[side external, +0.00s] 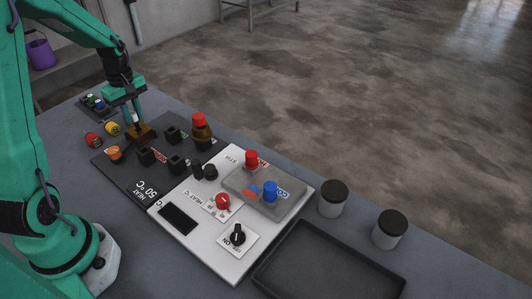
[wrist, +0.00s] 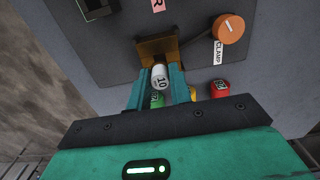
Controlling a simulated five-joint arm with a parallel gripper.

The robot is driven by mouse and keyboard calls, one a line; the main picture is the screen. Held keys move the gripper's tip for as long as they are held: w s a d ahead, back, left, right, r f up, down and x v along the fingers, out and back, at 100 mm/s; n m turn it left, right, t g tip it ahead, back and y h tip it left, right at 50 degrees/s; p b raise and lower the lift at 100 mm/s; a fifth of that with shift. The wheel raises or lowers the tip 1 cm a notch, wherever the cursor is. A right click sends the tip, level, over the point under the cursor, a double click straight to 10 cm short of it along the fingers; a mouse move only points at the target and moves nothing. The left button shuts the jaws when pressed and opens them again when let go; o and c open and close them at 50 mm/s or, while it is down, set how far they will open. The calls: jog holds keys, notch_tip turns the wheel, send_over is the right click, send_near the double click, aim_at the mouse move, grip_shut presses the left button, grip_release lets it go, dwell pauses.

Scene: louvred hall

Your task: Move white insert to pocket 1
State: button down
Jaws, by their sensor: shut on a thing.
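The white insert (wrist: 159,77), a small cylinder marked "10", sits between the fingertips of my gripper (wrist: 160,72) in the wrist view. My gripper is shut on it. A brown open block (wrist: 157,46) lies right beyond the fingertips; I cannot tell whether the insert touches it. In the side view my gripper (side external: 130,112) points down just above the brown block (side external: 141,133), and the insert is hidden there. Several black square pockets (side external: 173,135) stand on the dark panel (side external: 130,181). No pocket number is readable.
Red (side external: 94,140) and yellow (side external: 113,129) inserts lie left of the panel; a green one (wrist: 157,101) shows in the wrist view. An orange clamp knob (side external: 114,153) is near the block. A dark tray (side external: 330,262) is at front right.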

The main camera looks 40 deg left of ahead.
aim_at(133, 114)
jog(key=shift+r, duration=2.7)
jog(key=shift+d, duration=0.1)
jog(key=s+d+r+m, duration=0.1)
jog(key=d+m, duration=0.5)
jog(key=d, duration=1.3)
jog(key=shift+s+r, duration=0.15)
jog(key=shift+r, duration=0.4)
jog(key=shift+f, duration=0.15)
notch_tip(133, 114, down, 6)
jog(key=shift+f, duration=0.25)
jog(key=shift+f, duration=1.15)
